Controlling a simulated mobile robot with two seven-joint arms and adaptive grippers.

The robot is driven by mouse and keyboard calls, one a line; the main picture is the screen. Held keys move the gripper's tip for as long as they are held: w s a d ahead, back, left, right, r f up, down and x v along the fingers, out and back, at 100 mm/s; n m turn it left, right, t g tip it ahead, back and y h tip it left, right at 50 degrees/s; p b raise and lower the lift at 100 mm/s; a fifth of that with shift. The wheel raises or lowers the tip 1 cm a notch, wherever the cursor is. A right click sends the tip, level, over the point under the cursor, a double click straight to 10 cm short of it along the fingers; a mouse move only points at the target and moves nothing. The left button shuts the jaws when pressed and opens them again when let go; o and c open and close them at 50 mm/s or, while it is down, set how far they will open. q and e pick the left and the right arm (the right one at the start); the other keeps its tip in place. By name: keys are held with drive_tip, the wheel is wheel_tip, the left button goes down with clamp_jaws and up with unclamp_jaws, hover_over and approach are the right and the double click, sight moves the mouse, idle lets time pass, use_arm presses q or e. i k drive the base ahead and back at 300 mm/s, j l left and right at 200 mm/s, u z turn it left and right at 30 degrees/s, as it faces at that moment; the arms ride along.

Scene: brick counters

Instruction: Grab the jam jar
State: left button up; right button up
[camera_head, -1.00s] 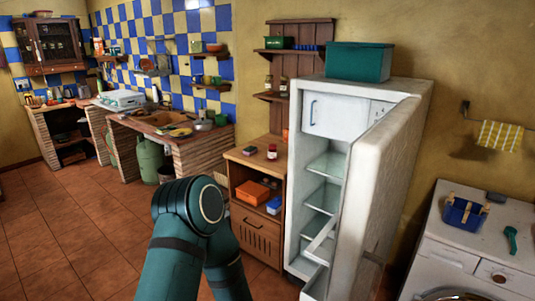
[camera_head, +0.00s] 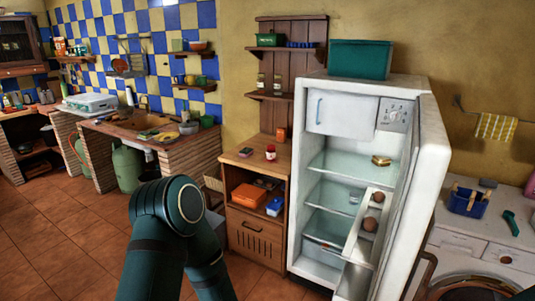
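A small jar with a red lid (camera_head: 271,152), which looks like the jam jar, stands upright on top of the wooden cabinet (camera_head: 244,159), left of the open fridge. Two other small jars stand on the wall shelf above: a left jar (camera_head: 261,80) and a right jar (camera_head: 277,84). Their contents are too small to tell. A dark teal link of my own arm fills the lower left, in front of the floor and part of the cabinet's left side. Neither gripper shows in this view.
The white fridge (camera_head: 313,155) stands open right of the cabinet, its door (camera_head: 420,160) swung out toward me. A washing machine (camera_head: 470,240) is at the right. A green gas bottle (camera_head: 127,168) stands under the brick counter. Tiled floor (camera_head: 60,245) at the left is clear.

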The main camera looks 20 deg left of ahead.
sight(271, 152)
drive_tip(key=i+j+z, duration=0.1)
drive_tip(key=j, duration=0.4)
drive_tip(key=j+z, duration=0.1)
drive_tip(key=j, duration=0.4)
drive_tip(key=i+j, duration=0.15)
drive_tip(key=j, duration=0.15)
drive_tip(key=i+j+z, duration=0.15)
drive_tip(key=j, duration=0.15)
drive_tip(key=i+j, duration=0.15)
drive_tip(key=j, duration=0.15)
drive_tip(key=i+j+z, duration=0.15)
drive_tip(key=i+j, duration=0.2)
drive_tip(key=i+j+z, duration=0.2)
drive_tip(key=j, duration=0.35)
drive_tip(key=i, duration=0.1)
